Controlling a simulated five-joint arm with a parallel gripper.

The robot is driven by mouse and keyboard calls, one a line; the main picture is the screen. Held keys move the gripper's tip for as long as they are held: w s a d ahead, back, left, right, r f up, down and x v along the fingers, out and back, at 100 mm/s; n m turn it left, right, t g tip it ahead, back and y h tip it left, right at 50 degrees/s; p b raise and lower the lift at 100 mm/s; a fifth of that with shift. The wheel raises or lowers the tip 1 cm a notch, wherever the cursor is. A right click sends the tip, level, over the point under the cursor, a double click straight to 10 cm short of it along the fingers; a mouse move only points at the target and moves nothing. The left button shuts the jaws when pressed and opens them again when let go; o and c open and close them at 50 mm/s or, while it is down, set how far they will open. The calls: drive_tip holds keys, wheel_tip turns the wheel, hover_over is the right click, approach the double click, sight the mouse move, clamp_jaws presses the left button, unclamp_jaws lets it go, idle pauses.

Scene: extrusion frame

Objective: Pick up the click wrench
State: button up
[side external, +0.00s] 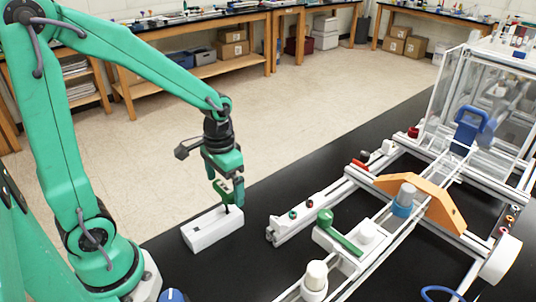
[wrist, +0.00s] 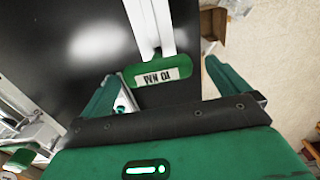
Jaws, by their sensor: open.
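The click wrench, a green head with a white label reading 10 NM, shows in the wrist view (wrist: 157,72) between my two fingers. Gaps show on both sides of it, so the fingers appear apart from it. My gripper (wrist: 165,82) is open around it. In the side view my gripper (side external: 226,188) points down over a white block holder (side external: 205,234). A dark shaft stands up from the holder under the fingers. The wrench's green part is hard to tell from my green fingers there.
An aluminium extrusion frame (side external: 300,217) lies to the right on the black table (side external: 190,270). It carries a green clamp-like part (side external: 340,238), an orange bracket (side external: 432,204) and a blue part (side external: 470,130). The black tabletop behind the holder is clear.

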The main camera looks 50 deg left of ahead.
sight(226, 199)
drive_tip(key=shift+f, duration=0.1)
drive_tip(key=shift+s+d+f, duration=0.15)
drive_tip(key=shift+f, duration=2.35)
drive_tip(key=shift+c, duration=0.4)
drive_tip(key=c, duration=0.9)
